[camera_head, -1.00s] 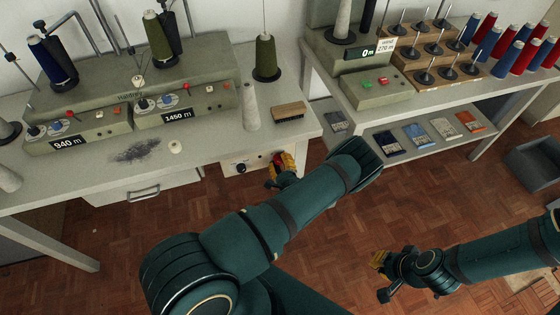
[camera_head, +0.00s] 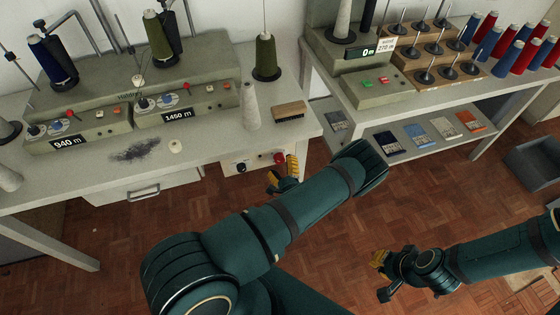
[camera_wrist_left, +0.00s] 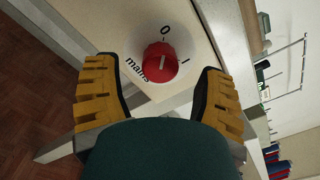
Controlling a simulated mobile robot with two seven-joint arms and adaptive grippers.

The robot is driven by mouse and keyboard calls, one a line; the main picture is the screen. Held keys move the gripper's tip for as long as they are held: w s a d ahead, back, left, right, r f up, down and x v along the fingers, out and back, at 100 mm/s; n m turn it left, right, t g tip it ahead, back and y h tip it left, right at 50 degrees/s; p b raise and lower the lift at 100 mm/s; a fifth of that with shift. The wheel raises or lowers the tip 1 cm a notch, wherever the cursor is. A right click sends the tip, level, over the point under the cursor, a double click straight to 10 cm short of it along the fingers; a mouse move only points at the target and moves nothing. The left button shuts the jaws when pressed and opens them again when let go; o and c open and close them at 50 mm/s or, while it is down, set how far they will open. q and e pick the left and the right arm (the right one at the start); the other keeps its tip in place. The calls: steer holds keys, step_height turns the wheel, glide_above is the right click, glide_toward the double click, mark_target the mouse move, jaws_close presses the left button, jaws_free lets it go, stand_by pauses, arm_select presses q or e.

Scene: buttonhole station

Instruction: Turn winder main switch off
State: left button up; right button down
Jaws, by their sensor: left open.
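The red mains switch knob (camera_head: 279,158) sits on the pale panel (camera_head: 240,163) under the winder table. In the left wrist view, the red knob (camera_wrist_left: 160,63) stands between the marks 0 and I, above the word "mains". A short pale line shows on its face; I cannot tell for sure which mark it points to. My left gripper (camera_head: 283,176) is open, its yellow fingers on either side of the knob in the wrist view, apart from it. My right gripper (camera_head: 380,272) hangs over the floor at the lower right; its jaw opening is unclear.
The winder (camera_head: 130,95), a brush (camera_head: 288,111) and a grey cone (camera_head: 250,106) stand on the table above. A drawer (camera_head: 145,190) is to the left. A shelf (camera_head: 425,138) with cards is at right.

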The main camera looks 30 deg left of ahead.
arm_select(q)
steer(key=v, duration=0.9)
steer(key=shift+s+d, duration=0.25)
steer(key=shift+s, duration=0.05)
